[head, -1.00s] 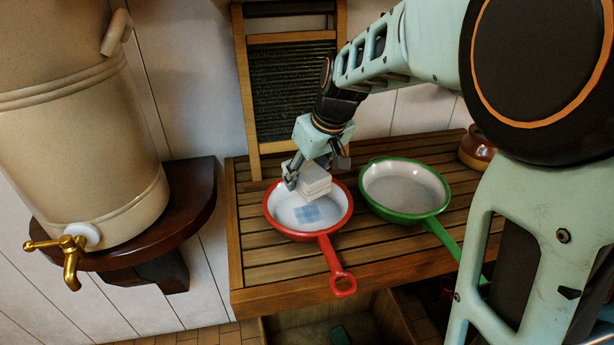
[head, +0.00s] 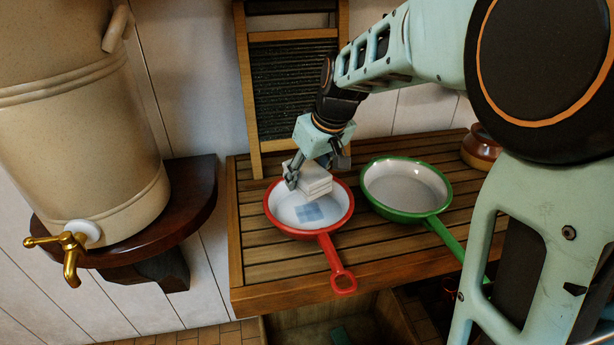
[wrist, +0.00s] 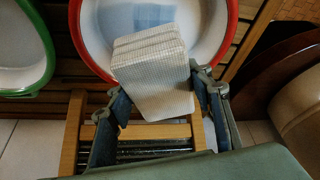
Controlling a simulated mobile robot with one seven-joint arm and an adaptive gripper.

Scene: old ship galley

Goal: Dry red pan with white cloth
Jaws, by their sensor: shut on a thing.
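The red pan (head: 283,228) has a white inside and lies on the slatted wooden counter, its handle toward the front edge. A bluish square patch (head: 309,212) shows on its floor; it also shows in the wrist view (wrist: 152,14). My gripper (head: 316,172) is shut on the folded white cloth (head: 314,183) and holds it over the back part of the pan. In the wrist view the cloth (wrist: 152,75) sits between the two fingers and overlaps the pan's rim (wrist: 240,30). I cannot tell whether the cloth touches the pan.
A green pan (head: 400,215) stands right of the red pan on the slatted counter (head: 262,275). A washboard (head: 290,90) leans on the wall behind. A brown pot (head: 480,148) stands at the back right. A large urn with a brass tap (head: 70,245) is at left.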

